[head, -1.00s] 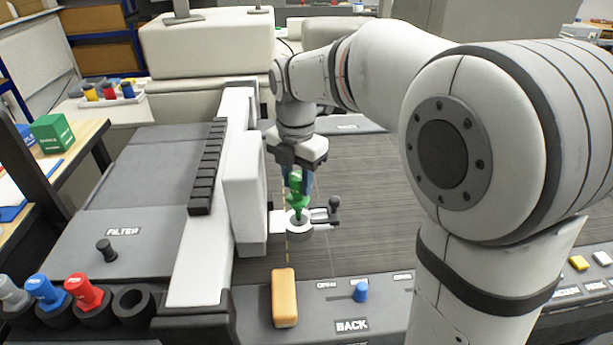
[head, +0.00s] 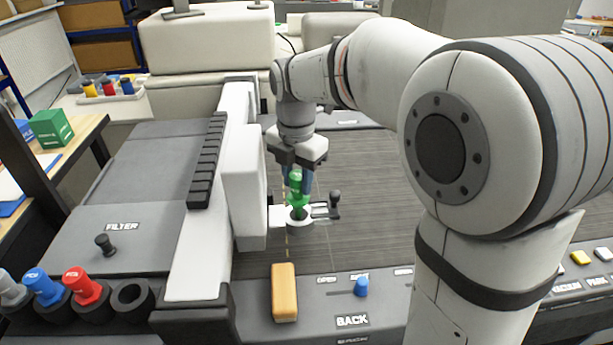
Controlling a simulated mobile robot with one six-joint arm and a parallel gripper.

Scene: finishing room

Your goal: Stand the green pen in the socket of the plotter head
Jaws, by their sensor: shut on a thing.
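The green pen (head: 297,192) is upright in my gripper (head: 299,181), whose blue-tipped fingers are shut on its upper part. The pen's lower end is at the socket of the plotter head (head: 277,217), a pale ring on a bracket beside the white carriage (head: 245,190). The tip is hidden at the ring, so I cannot tell how deep it sits. A dark lever (head: 335,200) stands at the right of the socket.
A pen rack (head: 130,302) at lower left holds grey, blue and red pens and one empty hole. An orange block (head: 284,292) and a blue knob (head: 361,286) are on the front panel. The dark plotter bed (head: 380,220) right of the socket is clear.

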